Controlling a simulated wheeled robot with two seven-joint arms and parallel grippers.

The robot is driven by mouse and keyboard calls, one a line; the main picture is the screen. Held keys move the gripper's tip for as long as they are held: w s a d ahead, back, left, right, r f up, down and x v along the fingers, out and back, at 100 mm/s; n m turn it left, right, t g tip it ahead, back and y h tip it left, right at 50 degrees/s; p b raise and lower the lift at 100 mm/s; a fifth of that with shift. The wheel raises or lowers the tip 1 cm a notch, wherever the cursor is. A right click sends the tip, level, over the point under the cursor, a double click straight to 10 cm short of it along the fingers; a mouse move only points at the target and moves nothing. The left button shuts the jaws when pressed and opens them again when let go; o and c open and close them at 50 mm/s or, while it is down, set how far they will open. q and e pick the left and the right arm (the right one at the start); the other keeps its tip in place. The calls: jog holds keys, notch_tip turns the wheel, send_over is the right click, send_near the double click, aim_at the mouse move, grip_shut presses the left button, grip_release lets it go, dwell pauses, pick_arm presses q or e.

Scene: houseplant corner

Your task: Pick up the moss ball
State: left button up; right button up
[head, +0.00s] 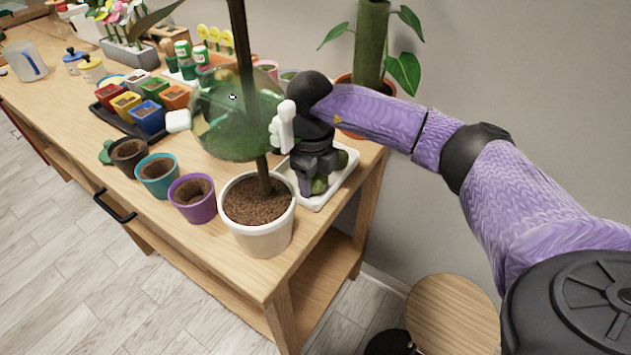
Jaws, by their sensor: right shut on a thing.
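A white tray (337,188) lies at the right end of the wooden bench, partly hidden by a plant pot and my right gripper. My left gripper is out of view.
A white pot (256,238) with a tall stem stands close in front of the tray. A glossy green translucent shape (235,115) hangs left of my gripper. Purple (192,197) and teal (157,174) pots line the front edge. A leafy plant (371,45) stands behind.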

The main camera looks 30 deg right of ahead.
jog(key=shift+c, duration=0.4)
notch_tip(320, 180, up, 10)
jog(key=p, duration=0.3)
jog(key=shift+f, duration=0.25)
jog(key=shift+r, duration=0.3)
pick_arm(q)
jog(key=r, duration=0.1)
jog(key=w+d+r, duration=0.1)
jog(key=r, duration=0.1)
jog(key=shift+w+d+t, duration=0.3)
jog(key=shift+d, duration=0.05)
